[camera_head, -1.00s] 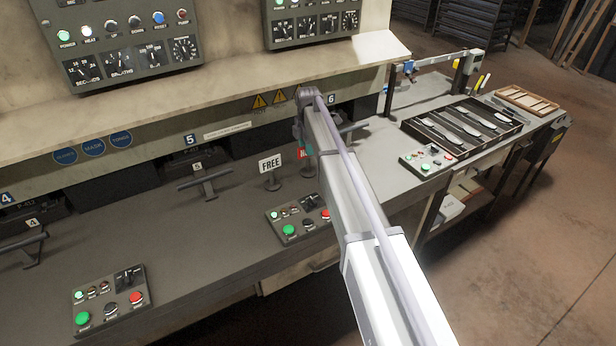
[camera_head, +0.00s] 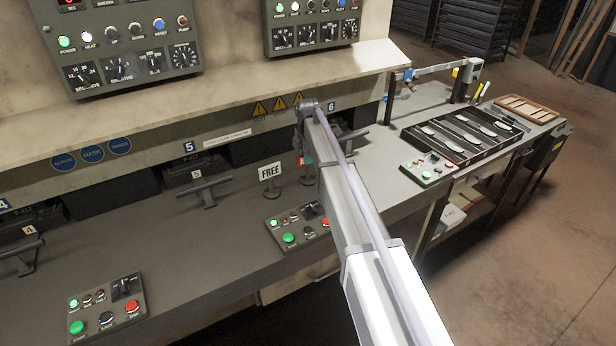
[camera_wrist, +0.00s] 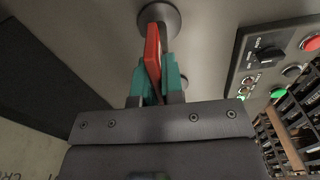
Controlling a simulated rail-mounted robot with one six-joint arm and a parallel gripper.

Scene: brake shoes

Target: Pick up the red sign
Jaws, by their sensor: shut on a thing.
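The red sign (camera_wrist: 153,50) is seen edge-on in the wrist view, between the teal fingertips of my gripper (camera_wrist: 158,82). My gripper is shut on it. A round grey base (camera_wrist: 158,15) shows beyond the sign, and whether it touches the bench cannot be told. In the head view only a small red part of the sign (camera_head: 301,161) shows beside my arm, which hides the rest. A white FREE sign (camera_head: 270,172) stands on its own round base just left of it.
A control box (camera_head: 297,226) with buttons sits in front of the signs, and also shows at the right of the wrist view (camera_wrist: 275,65). A handled press station (camera_head: 204,190) is to the left. A tray of metal parts (camera_head: 465,135) lies to the right.

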